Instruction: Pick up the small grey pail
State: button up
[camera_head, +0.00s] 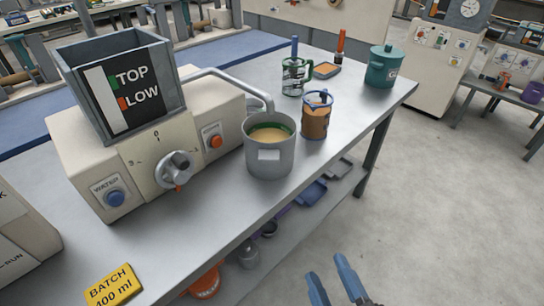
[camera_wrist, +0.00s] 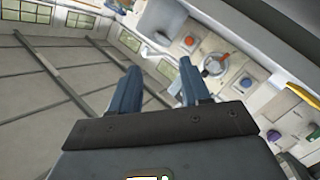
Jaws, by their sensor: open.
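The small grey pail (camera_head: 269,160) stands upright on the steel bench in the head view, under the curved spout of the machine. It has a pale label on its front and a yellowish content inside a green inner band. My gripper (camera_head: 331,272) shows at the bottom of the head view, in front of the bench and well apart from the pail, with its two blue fingers spread and nothing between them. In the wrist view my gripper (camera_wrist: 159,68) is also open and empty. I cannot make out the pail in that tilted view.
The cream machine (camera_head: 150,150) with a hopper stands left of the pail. A brown jug (camera_head: 316,120) is close at the pail's right. A green-framed glass vessel (camera_head: 294,78) and a teal lidded pot (camera_head: 381,68) stand farther back. The floor (camera_head: 450,210) right of the bench is clear.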

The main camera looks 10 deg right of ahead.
jog(key=w+a+n+t+y+b, duration=0.1)
jog(key=w+a+n+b, duration=0.15)
jog(key=w+n, duration=0.6)
jog(key=n+b, duration=0.2)
send_near(272, 162)
jog(key=w, duration=0.2)
jog(key=shift+w+a+r+y, duration=0.1)
jog(key=shift+w+a+y, duration=0.05)
jog(key=shift+w, duration=0.35)
jog(key=shift+w+a+y, duration=0.1)
jog(key=shift+w+y, duration=0.05)
jog(key=shift+w, duration=0.4)
jog(key=w, duration=0.3)
jog(key=shift+w+f, duration=0.3)
jog(key=shift+w, duration=0.05)
jog(key=shift+w+a, duration=0.2)
jog(key=shift+w, duration=0.65)
grip_shut()
